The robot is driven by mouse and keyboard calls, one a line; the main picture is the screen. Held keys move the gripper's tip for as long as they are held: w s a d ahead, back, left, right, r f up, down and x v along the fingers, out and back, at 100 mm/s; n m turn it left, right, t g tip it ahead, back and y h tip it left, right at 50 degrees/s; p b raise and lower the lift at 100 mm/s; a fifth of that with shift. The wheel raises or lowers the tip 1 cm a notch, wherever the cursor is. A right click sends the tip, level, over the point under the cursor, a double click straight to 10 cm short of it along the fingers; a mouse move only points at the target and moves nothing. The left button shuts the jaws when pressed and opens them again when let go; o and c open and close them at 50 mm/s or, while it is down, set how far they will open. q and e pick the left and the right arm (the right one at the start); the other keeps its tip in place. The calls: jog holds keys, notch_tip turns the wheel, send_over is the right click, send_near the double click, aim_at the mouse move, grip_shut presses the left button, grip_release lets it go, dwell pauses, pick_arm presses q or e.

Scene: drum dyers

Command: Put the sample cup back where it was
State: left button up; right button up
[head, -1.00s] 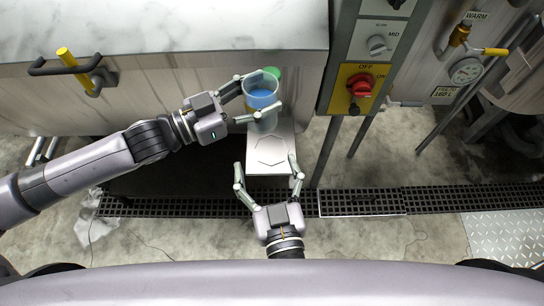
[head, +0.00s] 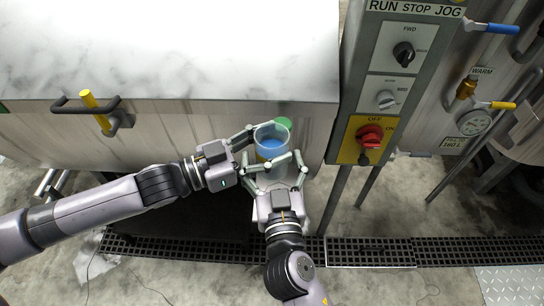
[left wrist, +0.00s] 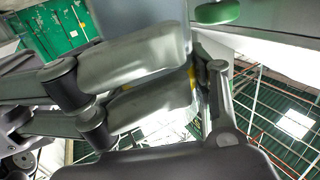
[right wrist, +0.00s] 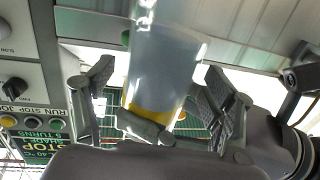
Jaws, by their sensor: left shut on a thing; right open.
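The sample cup (head: 271,142) is a clear cup with blue contents, upright in front of the steel machine front. My left gripper (head: 251,152) is shut on the cup from its left side. In the left wrist view its finger pads (left wrist: 140,75) fill the middle, and the cup is hard to make out. My right gripper (head: 276,168) is open, its fingers either side of the cup's near side. In the right wrist view the cup (right wrist: 165,65), with a yellow band low down, stands between the open fingers (right wrist: 165,100). Whether those fingers touch it I cannot tell.
A round green thing (head: 283,123) is just behind the cup. A control panel (head: 385,90) with a red knob (head: 369,136) stands to the right. A marble-like top (head: 180,45) is behind, with a yellow-handled latch (head: 96,110) at left. A floor drain grate (head: 440,250) runs along the front.

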jog(key=shift+w+a, duration=0.1)
jog(key=shift+w, duration=0.35)
jog(key=c, duration=1.2)
pick_arm(q)
jog(key=o, duration=1.2)
pick_arm(e)
jog(key=shift+c, duration=0.9)
pick_arm(q)
jog(key=shift+o, duration=0.2)
